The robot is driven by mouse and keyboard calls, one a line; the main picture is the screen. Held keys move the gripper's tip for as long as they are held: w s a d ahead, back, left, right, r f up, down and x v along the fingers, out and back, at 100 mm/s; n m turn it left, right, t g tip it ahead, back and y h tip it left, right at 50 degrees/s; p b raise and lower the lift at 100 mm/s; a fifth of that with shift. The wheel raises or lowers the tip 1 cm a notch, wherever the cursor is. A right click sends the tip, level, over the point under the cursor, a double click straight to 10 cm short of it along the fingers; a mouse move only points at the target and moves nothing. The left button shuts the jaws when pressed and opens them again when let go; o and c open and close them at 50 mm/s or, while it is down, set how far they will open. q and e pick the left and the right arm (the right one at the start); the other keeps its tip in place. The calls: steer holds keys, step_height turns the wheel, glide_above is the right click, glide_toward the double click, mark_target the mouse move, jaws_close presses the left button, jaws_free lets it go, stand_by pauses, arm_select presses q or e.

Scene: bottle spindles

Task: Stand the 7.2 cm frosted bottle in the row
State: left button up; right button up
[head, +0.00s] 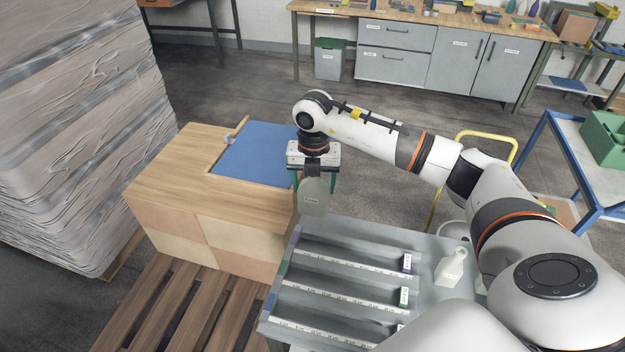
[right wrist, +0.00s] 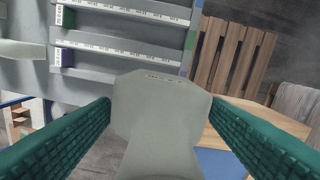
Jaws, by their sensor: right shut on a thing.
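My right gripper (head: 314,180) is shut on a pale grey-green frosted bottle (head: 314,198). The bottle hangs with its broad labelled body downward, past the rack's back left corner and beside the wooden block. In the right wrist view the bottle (right wrist: 160,105) sits between the green fingers, its narrower end towards the gripper. A grey rack (head: 345,240) has several long rows with white scale strips and coloured end tags. A second frosted bottle (head: 452,265) stands on the rack's right part. Which one is 7.2 cm cannot be read. My left gripper is out of view.
A wooden block with a blue mat (head: 250,150) stands behind and left of the rack. A wrapped stack (head: 75,130) rises at far left. A blue-framed cart with a green crate (head: 605,138) is at right. The rack rows look empty where visible; my arm covers the front right.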

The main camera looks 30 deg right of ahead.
mark_target(312, 199)
steer(key=shift+f, duration=0.5)
steer(key=shift+w+f+b, duration=0.25)
steer(key=shift+f+b, duration=0.35)
steer(key=shift+f, duration=0.05)
steer(key=shift+s+f+b, duration=0.1)
steer(key=shift+f+b, duration=0.45)
steer(key=shift+f, duration=0.3)
steer(key=shift+f+b, duration=0.75)
steer(key=shift+f, duration=0.4)
step_height(312, 199, down, 11)
steer(key=b, duration=0.7)
steer(key=shift+w+a+b, duration=0.15)
steer(key=shift+w+b, duration=0.05)
steer(key=shift+b, duration=0.2)
steer(key=shift+f, duration=0.1)
steer(key=shift+a+f, duration=0.1)
steer(key=shift+f, duration=0.05)
